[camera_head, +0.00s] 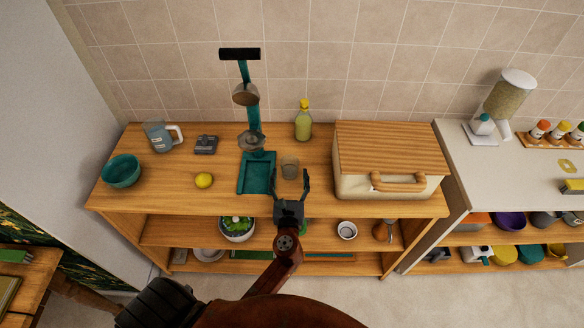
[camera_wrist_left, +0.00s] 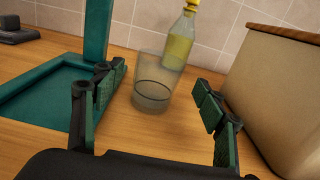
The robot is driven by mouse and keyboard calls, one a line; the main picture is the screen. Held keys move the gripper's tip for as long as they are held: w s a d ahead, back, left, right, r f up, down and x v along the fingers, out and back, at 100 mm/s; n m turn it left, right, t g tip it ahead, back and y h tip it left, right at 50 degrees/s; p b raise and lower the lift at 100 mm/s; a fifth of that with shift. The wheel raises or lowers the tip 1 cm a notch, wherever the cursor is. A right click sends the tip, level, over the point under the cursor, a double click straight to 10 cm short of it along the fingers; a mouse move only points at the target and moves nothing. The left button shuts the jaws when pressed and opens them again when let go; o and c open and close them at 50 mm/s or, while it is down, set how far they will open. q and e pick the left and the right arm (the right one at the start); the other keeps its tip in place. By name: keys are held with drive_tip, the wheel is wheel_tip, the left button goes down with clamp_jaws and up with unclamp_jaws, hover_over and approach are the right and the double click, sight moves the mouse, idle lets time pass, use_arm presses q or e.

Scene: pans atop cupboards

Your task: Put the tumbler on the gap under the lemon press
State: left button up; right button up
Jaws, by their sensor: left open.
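The tumbler (camera_head: 290,167) is a clear glass standing upright on the wooden cupboard top. The teal lemon press (camera_head: 256,172) stands to its left, with a flat base tray, an upright post and a dark handle on top. The gap above the base tray is empty. My left gripper (camera_head: 291,186) is open just in front of the tumbler. In the left wrist view the tumbler (camera_wrist_left: 155,82) shows ahead, between the spread fingers (camera_wrist_left: 158,105) and beyond their tips; I cannot tell whether they touch it. The press base (camera_wrist_left: 42,92) lies left there. My right gripper is not in view.
A bottle of yellow-green liquid (camera_head: 303,122) stands behind the tumbler. A bread box (camera_head: 388,165) with a wooden lid is close on the right. A lemon (camera_head: 204,180), teal bowl (camera_head: 121,171), jug (camera_head: 159,137) and small grey scale (camera_head: 206,145) are left of the press.

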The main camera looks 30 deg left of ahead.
sight(290, 158)
use_arm(q)
drive_tip(key=x, duration=0.4)
drive_tip(key=shift+w+a+f+b, duration=0.15)
drive_tip(key=shift+w+a+b, duration=0.1)
drive_tip(key=shift+a+b, duration=0.05)
drive_tip(key=shift+w+a, duration=0.1)
drive_tip(key=shift+w, duration=0.05)
drive_tip(key=c, duration=1.3)
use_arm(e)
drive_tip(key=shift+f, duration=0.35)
